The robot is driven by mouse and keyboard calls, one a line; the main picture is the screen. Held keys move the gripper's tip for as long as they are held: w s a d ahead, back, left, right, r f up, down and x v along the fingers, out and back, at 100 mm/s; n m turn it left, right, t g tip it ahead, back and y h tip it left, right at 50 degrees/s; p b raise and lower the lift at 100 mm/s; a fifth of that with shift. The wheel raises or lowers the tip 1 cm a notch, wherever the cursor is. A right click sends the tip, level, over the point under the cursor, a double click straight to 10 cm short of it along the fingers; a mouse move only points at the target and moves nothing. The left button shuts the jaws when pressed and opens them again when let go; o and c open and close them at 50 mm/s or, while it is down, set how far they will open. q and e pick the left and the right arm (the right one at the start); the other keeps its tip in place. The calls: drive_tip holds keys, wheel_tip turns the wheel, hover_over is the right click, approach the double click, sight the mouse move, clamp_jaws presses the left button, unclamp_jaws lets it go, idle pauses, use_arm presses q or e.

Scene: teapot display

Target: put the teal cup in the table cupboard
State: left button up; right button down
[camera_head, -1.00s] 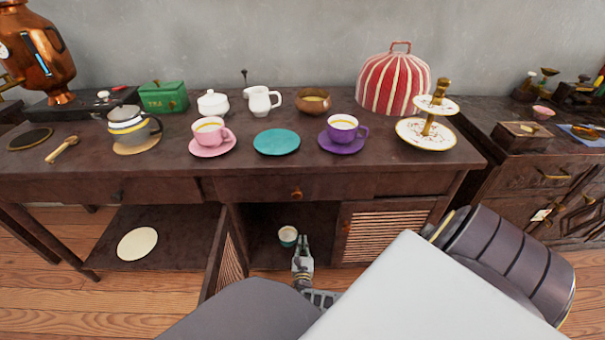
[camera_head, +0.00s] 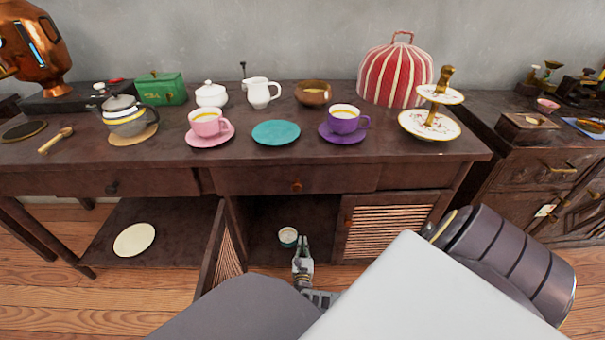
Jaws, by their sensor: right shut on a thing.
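The teal cup (camera_head: 288,237) is inside the open compartment of the table cupboard (camera_head: 262,222), low down, with its pale rim and inside facing up. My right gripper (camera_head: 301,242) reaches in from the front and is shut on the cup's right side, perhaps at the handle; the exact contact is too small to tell. The left cupboard door (camera_head: 222,255) stands open toward me. The right slatted door (camera_head: 388,232) is shut. The teal saucer (camera_head: 276,132) lies empty on the tabletop. My left gripper is not in view.
On the tabletop stand a pink cup (camera_head: 208,123), a purple cup (camera_head: 344,120), a white jug (camera_head: 262,92), a tiered stand (camera_head: 430,124) and a striped cosy (camera_head: 394,76). A pale plate (camera_head: 134,240) lies on the lower left shelf. The open door bounds the compartment's left.

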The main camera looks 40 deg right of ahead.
idle(0.4)
drive_tip(key=c, duration=1.6)
unclamp_jaws()
drive_tip(key=shift+f, duration=0.1)
drive_tip(key=shift+c, duration=0.2)
drive_tip(key=shift+s, duration=0.1)
